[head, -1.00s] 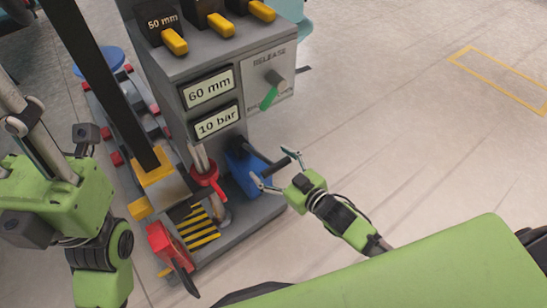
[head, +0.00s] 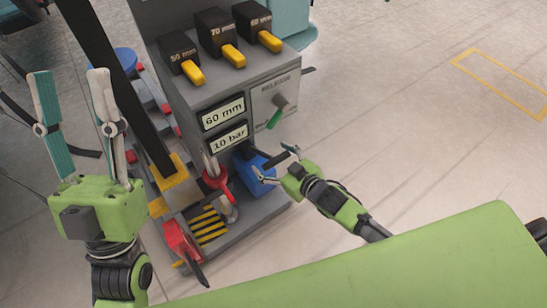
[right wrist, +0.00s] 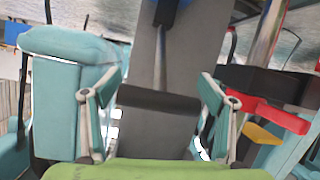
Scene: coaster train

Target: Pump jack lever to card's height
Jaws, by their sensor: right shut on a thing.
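The pump jack lever is a dark bar with a black grip (right wrist: 158,101) beside a blue housing (head: 256,178) low on the grey machine. My right gripper (head: 273,163) is shut on the lever's grip; in the right wrist view its fingers stand on either side of it. The upper card (head: 223,113) on the machine's front reads 60 mm, and the lower card (head: 230,137) reads 10 bar. My left gripper (head: 72,78) is open and empty, fingers up, left of the machine.
Black blocks with yellow handles, marked 50 mm (head: 183,52), 70 mm (head: 215,31) and 60 mm, stand on top. A red valve handle (head: 218,181) is close left of the blue housing.

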